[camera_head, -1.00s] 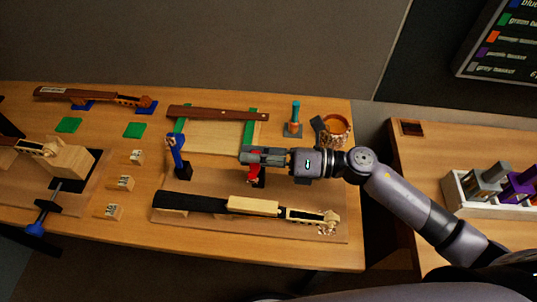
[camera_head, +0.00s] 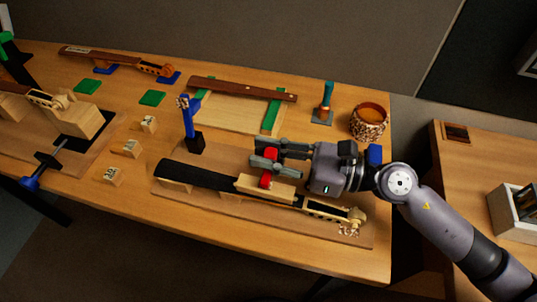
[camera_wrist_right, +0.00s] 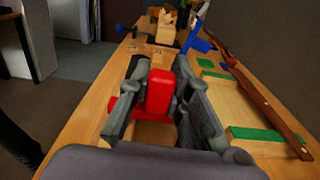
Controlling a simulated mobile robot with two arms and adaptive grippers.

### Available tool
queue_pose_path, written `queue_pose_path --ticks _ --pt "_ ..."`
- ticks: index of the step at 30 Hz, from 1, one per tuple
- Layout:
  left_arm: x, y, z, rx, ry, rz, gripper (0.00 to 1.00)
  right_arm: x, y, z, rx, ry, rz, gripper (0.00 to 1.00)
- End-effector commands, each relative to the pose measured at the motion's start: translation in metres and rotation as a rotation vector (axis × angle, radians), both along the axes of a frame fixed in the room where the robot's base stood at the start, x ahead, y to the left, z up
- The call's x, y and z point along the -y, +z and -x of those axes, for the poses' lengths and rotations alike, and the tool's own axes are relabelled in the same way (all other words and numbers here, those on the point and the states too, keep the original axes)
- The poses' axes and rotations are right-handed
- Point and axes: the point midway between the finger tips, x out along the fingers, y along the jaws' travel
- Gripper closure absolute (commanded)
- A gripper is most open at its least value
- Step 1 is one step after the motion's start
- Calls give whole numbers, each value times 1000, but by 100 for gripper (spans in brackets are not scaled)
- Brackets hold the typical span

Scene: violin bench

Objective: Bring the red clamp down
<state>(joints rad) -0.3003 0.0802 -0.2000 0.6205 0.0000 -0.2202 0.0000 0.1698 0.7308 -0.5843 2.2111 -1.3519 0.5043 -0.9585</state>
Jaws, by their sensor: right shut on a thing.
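My right gripper (camera_head: 263,155) is shut on the red clamp (camera_head: 267,182), whose red body shows between and below the fingers. In the right wrist view the red clamp (camera_wrist_right: 159,92) stands between both fingers, with a red part out to the left. The clamp is over the pale wood block (camera_head: 252,188) on the violin neck with the black fingerboard (camera_head: 205,177). I cannot tell whether it touches the block. The fingers hide part of the clamp. My left gripper is not in view.
A blue clamp (camera_head: 188,122) stands upright on a black base left of my gripper. Behind lie a dark wood strip (camera_head: 240,89) across green pads, a teal-handled tool (camera_head: 326,98) and a round patterned pot (camera_head: 368,122). Small numbered blocks (camera_head: 131,148) stand at left.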

Motion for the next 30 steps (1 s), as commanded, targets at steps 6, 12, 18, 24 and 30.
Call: queue_pose_path --ticks 6,12,18,24,30 --pt "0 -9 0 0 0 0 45 0 -6 2 43 2 16 100" --pt "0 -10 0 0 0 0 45 -1 -6 3 55 2 22 100" --pt "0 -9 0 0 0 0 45 -1 -6 3 57 3 23 100" --pt "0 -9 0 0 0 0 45 -1 -6 3 57 3 23 74" --pt "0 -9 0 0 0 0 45 -1 -5 2 57 2 19 60"
